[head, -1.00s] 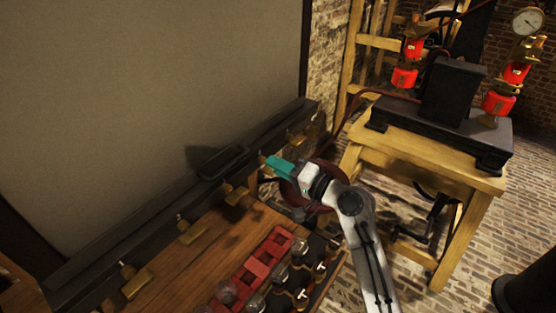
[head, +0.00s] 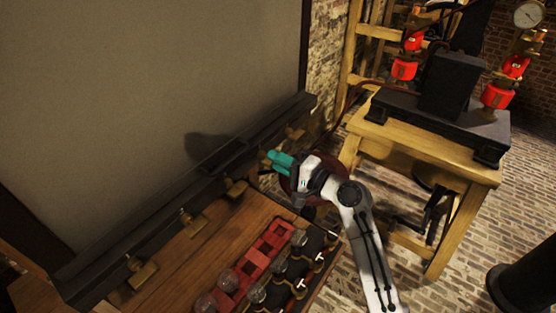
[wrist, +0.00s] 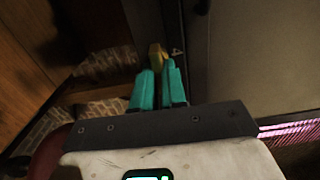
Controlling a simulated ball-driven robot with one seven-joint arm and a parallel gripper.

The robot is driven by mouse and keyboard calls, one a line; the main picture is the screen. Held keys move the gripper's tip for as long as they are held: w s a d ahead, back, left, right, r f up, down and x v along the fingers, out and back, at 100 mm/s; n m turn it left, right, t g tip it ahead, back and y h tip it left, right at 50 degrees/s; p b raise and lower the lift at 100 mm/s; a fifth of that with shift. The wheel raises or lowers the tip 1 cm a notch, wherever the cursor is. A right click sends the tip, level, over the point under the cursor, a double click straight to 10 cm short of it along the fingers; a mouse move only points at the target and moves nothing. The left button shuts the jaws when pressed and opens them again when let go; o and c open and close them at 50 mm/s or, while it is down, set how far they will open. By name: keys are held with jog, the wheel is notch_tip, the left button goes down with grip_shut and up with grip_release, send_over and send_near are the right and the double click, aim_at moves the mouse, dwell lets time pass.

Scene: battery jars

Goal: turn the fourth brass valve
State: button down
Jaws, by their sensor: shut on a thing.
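Several brass valves sit in a row along the dark rail under the big grey panel. In the head view, the first (head: 141,272), second (head: 192,222) and third (head: 236,189) run up from the lower left, and another (head: 294,132) is at the far right end. The fourth is mostly hidden behind my teal fingers in the head view. In the wrist view, a brass valve (wrist: 156,53) shows at the fingertips. My gripper (head: 274,160) is at the rail between the third and far-end valves. Its two fingers (wrist: 158,70) are shut on the brass valve.
A wooden bench (head: 170,262) below the rail carries red blocks (head: 262,250) and glass jars close to my arm. A round dark red thing is partly hidden behind my wrist. A wooden table (head: 425,158) with a black apparatus stands at right. Brick floor lies between.

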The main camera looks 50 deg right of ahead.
jog(key=c, duration=1.2)
grip_release()
jog(key=shift+s+d+b, duration=0.2)
jog(key=shift+s+b, duration=1.6)
jog(key=shift+s, duration=3.65)
